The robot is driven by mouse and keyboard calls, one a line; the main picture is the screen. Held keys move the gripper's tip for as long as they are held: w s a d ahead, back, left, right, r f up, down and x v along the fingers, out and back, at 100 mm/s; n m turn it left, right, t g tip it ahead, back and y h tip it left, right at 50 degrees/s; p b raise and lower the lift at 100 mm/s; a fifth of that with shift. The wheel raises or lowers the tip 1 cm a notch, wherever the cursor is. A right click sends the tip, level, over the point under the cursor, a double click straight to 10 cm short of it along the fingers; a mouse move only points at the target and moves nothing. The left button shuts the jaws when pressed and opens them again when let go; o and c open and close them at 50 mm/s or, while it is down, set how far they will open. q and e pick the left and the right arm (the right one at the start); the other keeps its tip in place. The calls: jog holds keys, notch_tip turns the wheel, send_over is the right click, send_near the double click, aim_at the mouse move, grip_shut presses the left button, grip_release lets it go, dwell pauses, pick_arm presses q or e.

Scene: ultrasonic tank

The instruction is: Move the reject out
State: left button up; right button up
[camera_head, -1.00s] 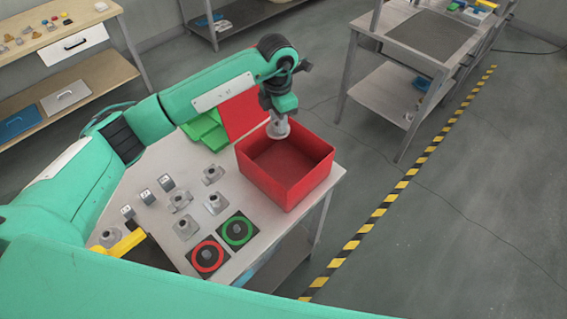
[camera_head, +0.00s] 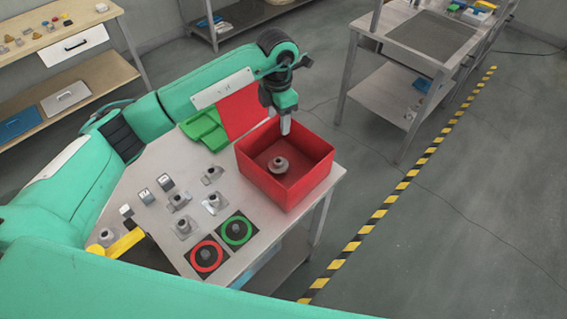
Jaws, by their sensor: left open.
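A grey round flanged part (camera_head: 279,165) lies on the floor of the red open box (camera_head: 291,188) at the table's right end. My left gripper (camera_head: 285,127) is open and empty. It hangs above the far side of the box, apart from the part. Several similar grey metal parts stand on the table, among them one near the middle (camera_head: 213,202) and one with a square base (camera_head: 184,227). My right gripper is not seen.
A red ring pad (camera_head: 206,257) and a green ring pad (camera_head: 237,230) lie at the table's near edge. Green trays (camera_head: 205,130) and a red panel (camera_head: 243,110) are at the back. Small dark-faced blocks (camera_head: 165,182) stand on the left. Floor to the right is clear.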

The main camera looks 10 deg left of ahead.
pick_arm(q)
notch_tip(320, 180, up, 12)
jog(key=b, duration=0.4)
jog(key=shift+r, duration=0.15)
jog(key=shift+s+d, duration=0.1)
